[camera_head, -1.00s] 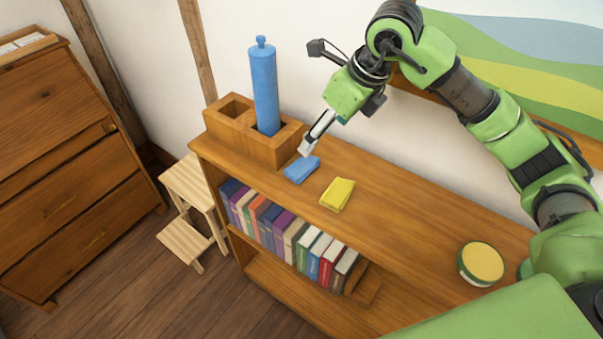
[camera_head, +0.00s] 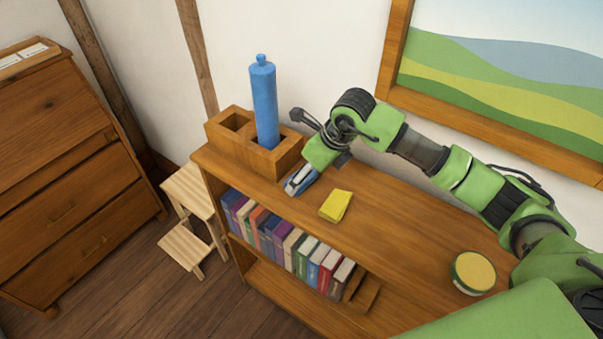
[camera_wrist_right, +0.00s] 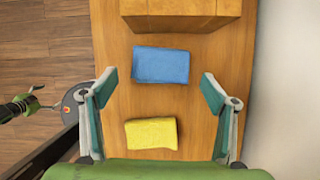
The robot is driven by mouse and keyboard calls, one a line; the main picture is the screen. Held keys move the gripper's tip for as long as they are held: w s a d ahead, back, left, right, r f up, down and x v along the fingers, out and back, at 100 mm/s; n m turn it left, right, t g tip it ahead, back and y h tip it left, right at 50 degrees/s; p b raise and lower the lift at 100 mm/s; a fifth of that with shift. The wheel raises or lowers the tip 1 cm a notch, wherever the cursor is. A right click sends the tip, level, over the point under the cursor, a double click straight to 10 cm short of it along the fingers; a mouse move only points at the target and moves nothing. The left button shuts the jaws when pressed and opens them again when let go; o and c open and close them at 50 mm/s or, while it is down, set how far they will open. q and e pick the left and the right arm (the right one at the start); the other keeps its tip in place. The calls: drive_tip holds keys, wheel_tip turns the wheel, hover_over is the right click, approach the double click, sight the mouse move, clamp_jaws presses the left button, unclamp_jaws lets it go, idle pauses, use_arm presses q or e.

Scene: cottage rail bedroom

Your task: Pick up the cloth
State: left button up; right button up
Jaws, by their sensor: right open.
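A flat blue cloth-like piece (camera_wrist_right: 161,66) lies on the wooden shelf top, just in front of the wooden block; in the head view it is mostly hidden by my gripper. A flat yellow piece (camera_head: 335,206) lies near it, also in the right wrist view (camera_wrist_right: 151,133). I cannot tell which of the two is the cloth. My right gripper (camera_wrist_right: 158,83) is open and empty, pointing down over the blue piece, with one finger on each side of it. In the head view my right gripper (camera_head: 299,182) is low over the shelf top.
A wooden block (camera_head: 232,143) with square openings holds a tall blue cylinder (camera_head: 264,100). A round yellow-topped tin (camera_head: 473,271) stands nearer on the shelf top (camera_head: 400,235). Books (camera_head: 288,240) fill the shelf below. The wall is close behind. A wooden step stool (camera_head: 190,189) stands left.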

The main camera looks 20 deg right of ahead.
drive_tip(key=shift+x, duration=1.1)
drive_tip(key=c, duration=1.1)
drive_tip(key=shift+r, duration=0.1)
drive_tip(key=shift+r, duration=0.5)
drive_tip(key=s+r+b, duration=0.2)
drive_tip(key=s+r, duration=0.2)
drive_tip(key=s+r+b, duration=0.2)
drive_tip(key=s+r, duration=0.2)
drive_tip(key=s, duration=0.1)
drive_tip(key=s+a+r+b, duration=0.1)
drive_tip(key=s+r+b, duration=0.1)
drive_tip(key=s+r, duration=0.2)
drive_tip(key=shift+s+a, duration=0.1)
drive_tip(key=shift+s, duration=0.4)
drive_tip(key=shift+o, duration=0.7)
drive_tip(key=shift+c, duration=0.6)
